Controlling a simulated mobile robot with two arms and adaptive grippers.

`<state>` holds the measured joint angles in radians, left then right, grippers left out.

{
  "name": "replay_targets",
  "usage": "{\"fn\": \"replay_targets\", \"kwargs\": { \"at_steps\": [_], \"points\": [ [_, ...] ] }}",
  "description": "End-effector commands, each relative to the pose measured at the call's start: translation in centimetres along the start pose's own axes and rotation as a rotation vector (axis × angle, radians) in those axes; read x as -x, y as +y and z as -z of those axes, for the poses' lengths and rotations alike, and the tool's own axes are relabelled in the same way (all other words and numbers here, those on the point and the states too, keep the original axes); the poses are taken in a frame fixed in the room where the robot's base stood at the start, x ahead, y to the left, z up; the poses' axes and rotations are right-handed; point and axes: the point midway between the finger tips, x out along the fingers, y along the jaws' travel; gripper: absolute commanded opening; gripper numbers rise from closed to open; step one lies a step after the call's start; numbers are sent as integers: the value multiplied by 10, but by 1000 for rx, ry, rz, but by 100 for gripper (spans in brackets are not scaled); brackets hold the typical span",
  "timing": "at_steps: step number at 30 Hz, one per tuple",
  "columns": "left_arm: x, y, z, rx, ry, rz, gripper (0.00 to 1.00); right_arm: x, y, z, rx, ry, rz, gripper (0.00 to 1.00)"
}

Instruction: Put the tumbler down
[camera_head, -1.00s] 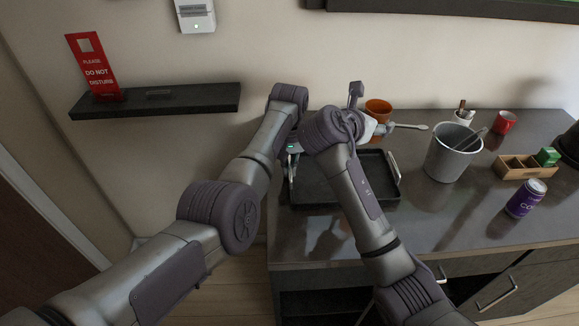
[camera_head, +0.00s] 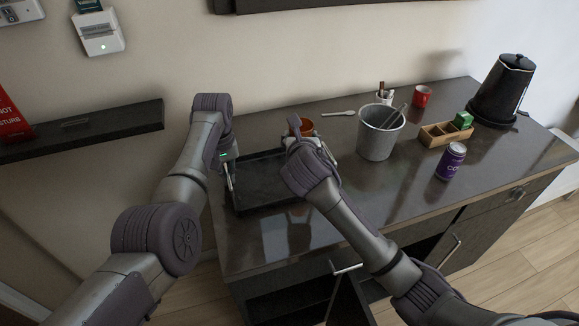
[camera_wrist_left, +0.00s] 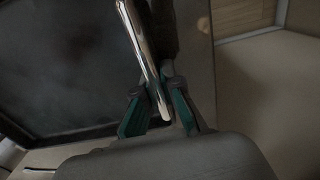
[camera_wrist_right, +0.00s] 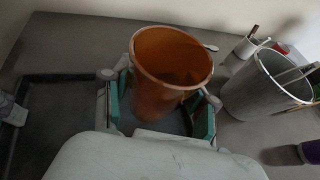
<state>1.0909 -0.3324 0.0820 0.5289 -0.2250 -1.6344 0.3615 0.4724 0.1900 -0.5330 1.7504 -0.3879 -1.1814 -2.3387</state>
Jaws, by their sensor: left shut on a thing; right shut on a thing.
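The tumbler, an orange cup (camera_head: 306,126), is at the tray's back right corner in the head view, partly hidden by my right arm. In the right wrist view the tumbler (camera_wrist_right: 172,68) stands upright between the fingers of my right gripper (camera_wrist_right: 160,106), which is shut on it. I cannot tell whether its base touches a surface. My left gripper (camera_head: 228,168) is at the left side of the black tray (camera_head: 262,200). In the left wrist view my left gripper (camera_wrist_left: 160,105) is shut on the tray's shiny metal handle (camera_wrist_left: 140,42).
A metal bucket (camera_head: 378,140) stands right of the tumbler, with a spoon (camera_head: 338,114) lying behind. Farther right are a purple can (camera_head: 451,161), a wooden organizer (camera_head: 440,134), a red mug (camera_head: 422,96) and a black kettle (camera_head: 503,90). The counter's front middle is clear.

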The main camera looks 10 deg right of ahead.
Motion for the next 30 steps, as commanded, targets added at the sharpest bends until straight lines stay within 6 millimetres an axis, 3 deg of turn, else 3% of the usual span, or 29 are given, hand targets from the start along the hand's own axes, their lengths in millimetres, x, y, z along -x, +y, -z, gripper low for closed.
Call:
{"fn": "replay_targets", "kwargs": {
  "at_steps": [3,15,27,28,30],
  "points": [
    [1,0,0,0,1,0,0,-8,0,21,-3,3,1,15],
    [1,0,0,0,1,0,0,-27,-1,64,-3,0,3,15],
    [1,0,0,0,1,0,0,-30,-1,70,-2,-2,4,15],
    [1,0,0,0,1,0,0,-30,-1,71,-2,0,4,59],
    [1,0,0,0,1,0,0,-30,-1,70,-3,-1,4,71]
  ]
}}
